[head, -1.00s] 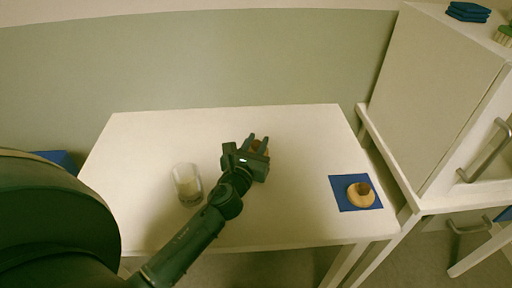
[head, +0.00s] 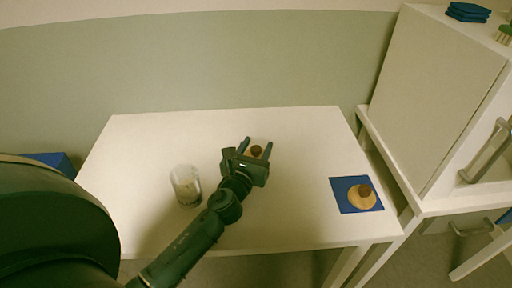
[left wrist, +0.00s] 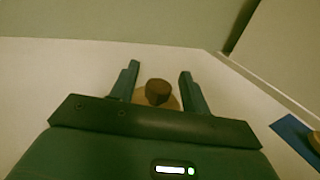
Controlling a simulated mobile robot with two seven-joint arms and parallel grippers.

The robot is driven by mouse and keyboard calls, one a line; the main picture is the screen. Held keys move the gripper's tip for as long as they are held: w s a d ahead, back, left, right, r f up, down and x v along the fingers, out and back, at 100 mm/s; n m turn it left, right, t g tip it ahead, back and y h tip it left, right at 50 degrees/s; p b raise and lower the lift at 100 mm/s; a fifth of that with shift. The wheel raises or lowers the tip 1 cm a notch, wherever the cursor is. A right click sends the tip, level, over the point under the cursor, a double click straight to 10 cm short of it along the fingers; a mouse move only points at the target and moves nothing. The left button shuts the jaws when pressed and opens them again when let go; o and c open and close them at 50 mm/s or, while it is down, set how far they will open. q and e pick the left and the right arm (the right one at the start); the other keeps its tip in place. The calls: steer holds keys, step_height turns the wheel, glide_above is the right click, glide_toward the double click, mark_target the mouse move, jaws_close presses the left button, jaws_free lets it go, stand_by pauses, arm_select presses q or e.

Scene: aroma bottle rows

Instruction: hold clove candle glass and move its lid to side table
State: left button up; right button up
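My left gripper (head: 257,147) is open over the white table, its two fingers spread on either side of the brown knob of a round wooden lid (head: 257,152). The left wrist view shows the same lid (left wrist: 158,94) lying between and beyond the fingers, with a gap on each side of the knob. A clear candle glass (head: 186,186) with pale wax stands uncovered to the left of my left gripper. A second wooden lid (head: 362,198) with a brown knob lies on a blue mat at the right. My right gripper is not in view.
The white table (head: 150,140) is mostly bare. The blue mat (head: 344,184) lies near its right edge. A white cabinet (head: 430,90) on a stand rises just to the right, with blue items (head: 468,12) on top.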

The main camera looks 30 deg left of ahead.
arm_select(q)
steer(key=shift+r, duration=0.1)
steer(key=shift+r+p, duration=0.35)
steer(key=shift+p, duration=0.05)
steer(key=s, duration=0.3)
steer(key=s+d+b, duration=0.1)
steer(key=s, duration=0.7)
steer(key=shift+s+d+r, duration=0.1)
steer(key=shift+d, duration=0.15)
steer(key=shift+s+r, duration=0.1)
steer(key=shift+s, duration=0.25)
